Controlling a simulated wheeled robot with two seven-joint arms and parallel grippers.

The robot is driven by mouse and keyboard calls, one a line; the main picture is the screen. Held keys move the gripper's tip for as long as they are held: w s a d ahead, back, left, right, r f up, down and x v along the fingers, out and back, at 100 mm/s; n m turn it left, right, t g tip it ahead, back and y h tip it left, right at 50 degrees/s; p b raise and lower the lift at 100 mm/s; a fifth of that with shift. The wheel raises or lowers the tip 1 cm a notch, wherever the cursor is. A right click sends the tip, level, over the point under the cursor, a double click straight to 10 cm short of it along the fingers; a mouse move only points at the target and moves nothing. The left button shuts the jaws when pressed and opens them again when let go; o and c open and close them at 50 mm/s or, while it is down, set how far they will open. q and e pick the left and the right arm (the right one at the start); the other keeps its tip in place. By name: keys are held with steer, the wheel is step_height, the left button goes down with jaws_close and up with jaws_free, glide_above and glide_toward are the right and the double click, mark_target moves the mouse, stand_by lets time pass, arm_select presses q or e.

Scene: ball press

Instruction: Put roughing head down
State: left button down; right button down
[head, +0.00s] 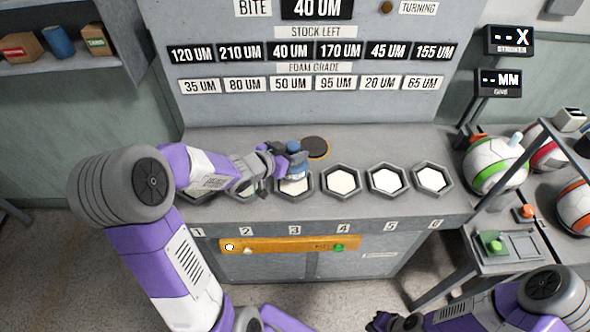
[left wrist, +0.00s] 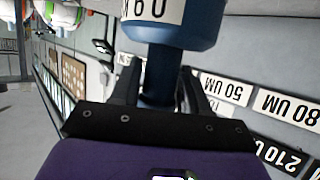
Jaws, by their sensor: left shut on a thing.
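The roughing head is a blue tool with a white label (left wrist: 175,38), upside down in the left wrist view. In the head view its blue top (head: 293,147) shows between the fingers. My left gripper (head: 290,160) is shut on its narrow blue neck. The head is over or just behind hexagonal tray 3 (head: 297,195); I cannot tell whether it touches anything. A round dark disc spot with an orange rim (head: 316,147) lies on the bench just behind and to the right. My right gripper (head: 385,322) is low at the bottom edge, apart from the bench; its fingers are unclear.
Hexagonal trays with pale pads line the grey bench (head: 400,150), such as tray 4 (head: 341,196). A label board (head: 310,105) stands behind. An orange panel (head: 290,244) is on the bench front. A rack with balls (head: 495,163) stands at right.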

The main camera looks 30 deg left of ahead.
arm_select(q)
steer(key=shift+w+f+b, duration=0.1)
steer(key=shift+f+b, duration=0.9)
steer(key=shift+f, duration=1.65)
steer(key=shift+f, duration=0.1)
steer(key=c, duration=0.5)
jaws_free()
steer(key=shift+f, duration=0.15)
steer(key=shift+c, duration=0.2)
steer(key=shift+r, duration=0.2)
steer(key=p+v, duration=0.3)
steer(key=v, duration=0.9)
steer(key=shift+p, duration=0.35)
steer(key=shift+f, duration=0.15)
